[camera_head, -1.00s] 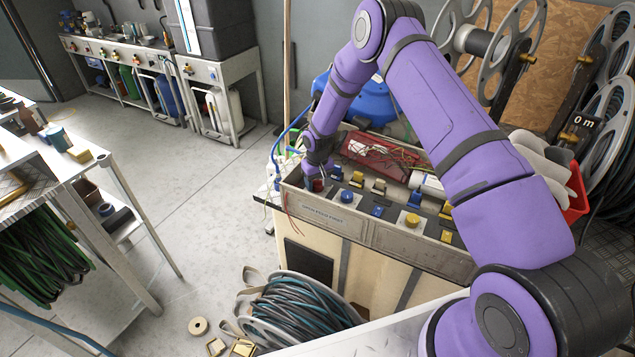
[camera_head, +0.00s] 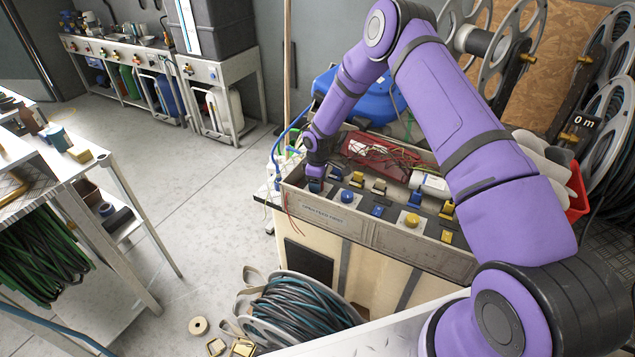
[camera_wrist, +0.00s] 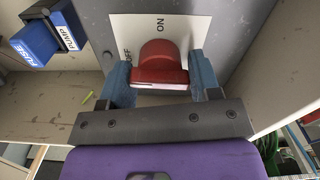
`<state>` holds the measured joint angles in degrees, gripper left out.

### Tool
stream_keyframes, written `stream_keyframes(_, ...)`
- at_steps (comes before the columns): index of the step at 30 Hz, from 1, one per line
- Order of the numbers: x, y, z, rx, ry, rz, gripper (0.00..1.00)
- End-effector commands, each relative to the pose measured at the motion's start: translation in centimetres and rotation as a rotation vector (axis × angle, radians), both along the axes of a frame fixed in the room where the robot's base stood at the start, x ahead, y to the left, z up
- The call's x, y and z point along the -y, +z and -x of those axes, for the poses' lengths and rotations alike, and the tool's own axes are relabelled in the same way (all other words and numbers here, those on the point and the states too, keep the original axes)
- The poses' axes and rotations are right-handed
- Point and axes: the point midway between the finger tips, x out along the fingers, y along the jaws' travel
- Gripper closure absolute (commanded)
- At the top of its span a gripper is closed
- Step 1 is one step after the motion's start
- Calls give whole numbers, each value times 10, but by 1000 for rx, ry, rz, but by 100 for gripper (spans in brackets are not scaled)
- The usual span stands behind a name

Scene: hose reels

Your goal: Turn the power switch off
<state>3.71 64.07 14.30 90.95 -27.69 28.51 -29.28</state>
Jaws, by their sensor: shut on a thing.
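The power switch is a red rotary knob (camera_wrist: 160,66) on a pale plate (camera_wrist: 122,30) marked ON and OFF, seen in the wrist view. My gripper (camera_wrist: 161,85) is shut on the red knob, one blue finger on each side of it. The white line on the knob's near face lies level across the picture. In the head view my gripper (camera_head: 315,184) is at the left end of the control panel (camera_head: 365,228), and it hides the knob there.
A blue lever labelled FUSE (camera_wrist: 36,42) and PUMP sits left of the knob. Several blue and yellow controls, including a blue knob (camera_head: 347,196) and a yellow knob (camera_head: 412,220), stand to the right on the panel. A hose reel (camera_head: 300,312) lies on the floor in front.

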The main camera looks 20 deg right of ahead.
Motion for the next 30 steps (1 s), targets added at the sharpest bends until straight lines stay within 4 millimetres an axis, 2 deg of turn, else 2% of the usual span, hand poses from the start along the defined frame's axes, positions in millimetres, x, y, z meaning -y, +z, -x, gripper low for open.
stream_keyframes(9, 0, 0, -1, 2, 69, 1, 66)
stream_keyframes(21, 0, 0, -1, 2, 74, 1, 66)
stream_keyframes(22, 1, 0, -1, 2, 74, 1, 38)
stream_keyframes(23, 1, 0, -1, 2, 74, 1, 31)
stream_keyframes(30, 0, 0, 0, 1, 73, 1, 31)
